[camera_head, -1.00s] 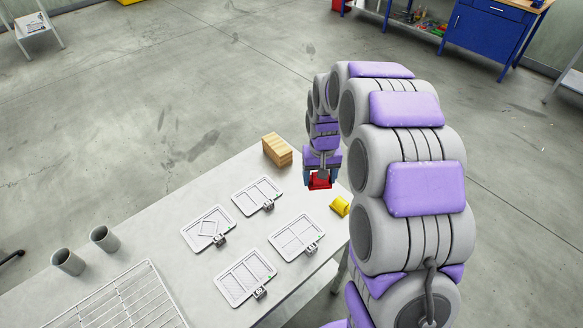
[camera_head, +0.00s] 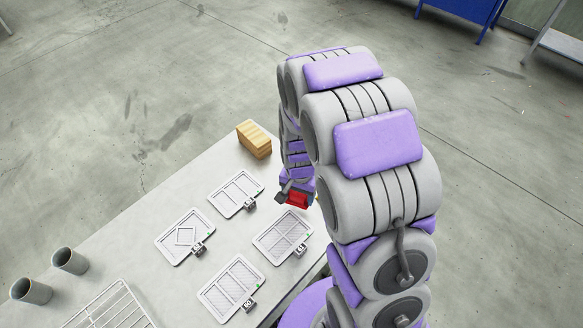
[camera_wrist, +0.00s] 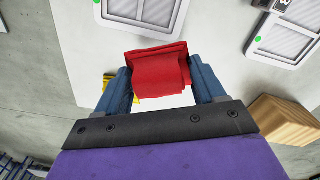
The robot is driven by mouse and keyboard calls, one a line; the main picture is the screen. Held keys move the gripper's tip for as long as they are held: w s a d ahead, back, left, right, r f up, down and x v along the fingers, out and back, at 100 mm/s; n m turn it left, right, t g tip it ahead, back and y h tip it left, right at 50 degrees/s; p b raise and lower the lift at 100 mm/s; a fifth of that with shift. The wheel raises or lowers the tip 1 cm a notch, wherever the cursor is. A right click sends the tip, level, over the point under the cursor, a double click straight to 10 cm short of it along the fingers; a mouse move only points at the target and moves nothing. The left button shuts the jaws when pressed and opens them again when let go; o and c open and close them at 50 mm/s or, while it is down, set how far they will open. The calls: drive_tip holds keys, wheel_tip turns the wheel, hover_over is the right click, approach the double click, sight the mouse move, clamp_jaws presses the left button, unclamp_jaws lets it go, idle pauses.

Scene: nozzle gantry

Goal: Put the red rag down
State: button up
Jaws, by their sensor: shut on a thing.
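The red rag (camera_wrist: 158,72) is folded between the two blue fingers of my gripper (camera_wrist: 160,85) in the wrist view. My gripper is shut on it. In the head view the rag (camera_head: 297,200) shows as a small red patch below my gripper (camera_head: 294,197), near the right edge of the table (camera_head: 120,220). The rag appears held above the table; the exact gap cannot be told. A yellow thing (camera_wrist: 108,78) shows partly behind the left finger in the wrist view; my arm hides it in the head view.
Several framed mesh trays with small tags, such as this tray (camera_head: 283,233), lie left of my gripper. A wooden block (camera_head: 254,139) stands at the table's far corner. Two grey cups (camera_head: 70,260) and a wire rack (camera_head: 110,308) are at the left. Bare table lies between cups and block.

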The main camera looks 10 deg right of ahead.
drive_tip(key=w, duration=0.4)
drive_tip(key=w+f+b, duration=0.1)
drive_tip(key=w, duration=0.4)
drive_tip(key=w+d+b, duration=0.1)
drive_tip(key=w, duration=0.4)
drive_tip(key=shift+d+f, duration=0.1)
drive_tip(key=shift+f, duration=0.15)
wheel_tip(320, 180, down, 4)
drive_tip(key=shift+r+b, duration=0.25)
drive_tip(key=shift+b, duration=0.4)
drive_tip(key=shift+r, duration=0.1)
drive_tip(key=o, duration=1.1)
